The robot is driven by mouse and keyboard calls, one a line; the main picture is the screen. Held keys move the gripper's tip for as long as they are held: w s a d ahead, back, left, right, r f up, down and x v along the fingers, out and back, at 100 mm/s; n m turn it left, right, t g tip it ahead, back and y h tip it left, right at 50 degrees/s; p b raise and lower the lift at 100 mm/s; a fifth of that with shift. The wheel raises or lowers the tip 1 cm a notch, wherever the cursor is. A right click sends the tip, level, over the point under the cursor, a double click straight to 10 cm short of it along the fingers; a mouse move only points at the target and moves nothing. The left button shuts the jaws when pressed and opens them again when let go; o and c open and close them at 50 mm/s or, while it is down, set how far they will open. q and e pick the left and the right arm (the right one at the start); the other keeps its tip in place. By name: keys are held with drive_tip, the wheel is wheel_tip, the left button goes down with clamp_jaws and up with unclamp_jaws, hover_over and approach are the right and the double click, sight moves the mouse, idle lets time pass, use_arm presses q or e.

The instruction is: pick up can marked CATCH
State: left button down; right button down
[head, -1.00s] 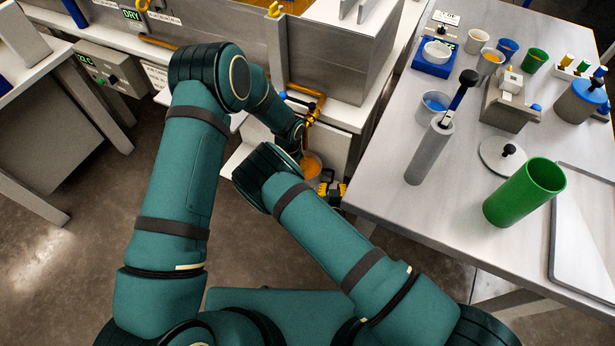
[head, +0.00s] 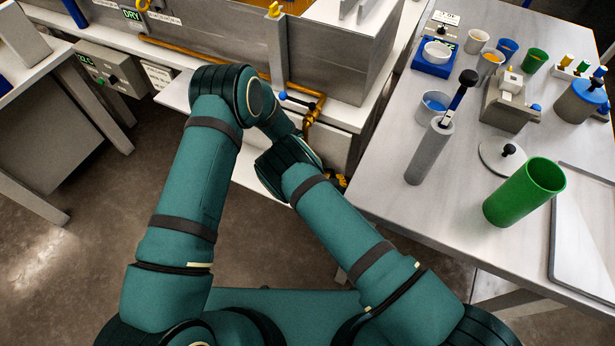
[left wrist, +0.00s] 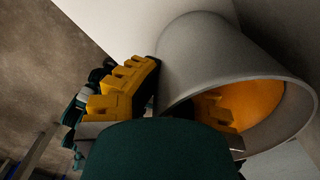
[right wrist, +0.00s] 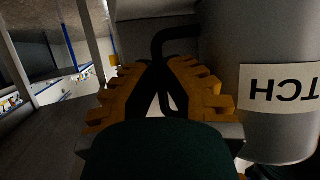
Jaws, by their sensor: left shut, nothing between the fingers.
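The can marked CATCH (right wrist: 277,90) is grey; only TCH of its label shows, upside down, at the right edge of the right wrist view. Its black handle (right wrist: 170,37) bends down behind or between the yellow fingers of my right gripper (right wrist: 161,66); I cannot tell if they grip it. In the left wrist view a grey can (left wrist: 217,60) with an orange inside is tilted in the picture. My left gripper (left wrist: 175,85) is shut at its rim, part of it showing against the orange inside. In the head view my right gripper (head: 337,182) is mostly hidden by my arm.
A white worktable (head: 400,215) at right holds a green cylinder (head: 524,191), a grey cylinder (head: 430,152) and several cups and pots. A copper pipe with a valve (head: 313,112) runs down the bath's side. Open floor lies at left.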

sight(334, 170)
use_arm(q)
drive_tip(key=shift+r, duration=0.15)
use_arm(e)
drive_tip(key=shift+r, duration=0.25)
